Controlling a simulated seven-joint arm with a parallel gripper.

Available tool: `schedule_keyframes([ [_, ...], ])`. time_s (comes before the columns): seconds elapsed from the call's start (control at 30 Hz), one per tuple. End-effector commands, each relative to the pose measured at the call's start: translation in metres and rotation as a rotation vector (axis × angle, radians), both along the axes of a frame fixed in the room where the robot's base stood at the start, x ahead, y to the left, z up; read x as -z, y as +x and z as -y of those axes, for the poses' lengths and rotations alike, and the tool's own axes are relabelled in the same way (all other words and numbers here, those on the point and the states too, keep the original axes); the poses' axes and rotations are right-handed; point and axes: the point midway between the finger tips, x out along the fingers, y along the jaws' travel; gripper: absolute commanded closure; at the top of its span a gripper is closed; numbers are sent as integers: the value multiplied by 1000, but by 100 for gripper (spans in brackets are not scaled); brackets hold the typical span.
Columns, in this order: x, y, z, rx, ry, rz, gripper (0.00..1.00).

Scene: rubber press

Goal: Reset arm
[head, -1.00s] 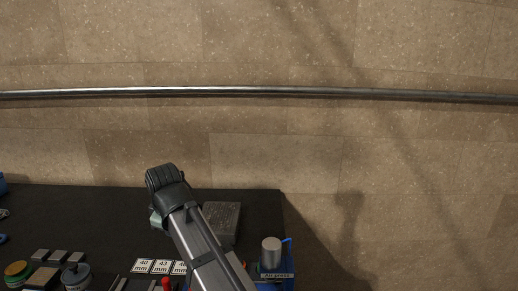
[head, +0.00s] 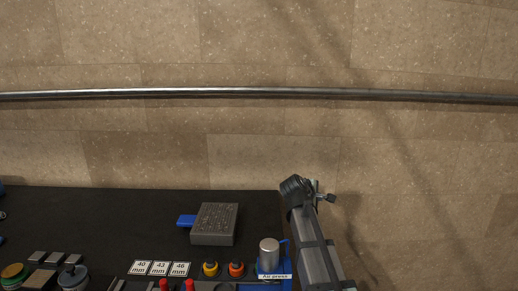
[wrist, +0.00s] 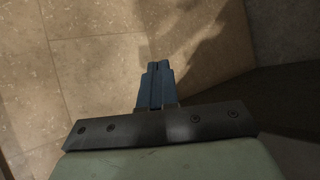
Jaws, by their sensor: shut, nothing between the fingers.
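My gripper shows in the wrist view (wrist: 158,67), its two blue fingers shut together with nothing between them. The tan tile wall fills the left of that view, and a dark surface is at the right. In the head view my arm reaches up at the right, beyond the right edge of the dark table (head: 110,215). Its end is in front of the wall, and the fingers are too small there to make out.
A grey textured block (head: 214,222) with a blue handle lies on the table. The air press (head: 269,255) stands at the right edge, left of my arm. Number plates (head: 160,268) and orange-ringed buttons (head: 236,268) are in front. A metal rail (head: 260,92) crosses the wall.

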Motion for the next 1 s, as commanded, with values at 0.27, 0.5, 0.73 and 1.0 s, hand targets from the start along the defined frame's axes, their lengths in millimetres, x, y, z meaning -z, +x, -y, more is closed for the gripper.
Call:
schedule_keyframes([
  [0.27,99,-19,21,72,82,-75,100],
  [0.5,193,-51,21,156,201,-157,100],
  [0.73,277,-91,18,253,306,-236,100],
  [1.0,357,-145,15,374,408,-321,100],
])
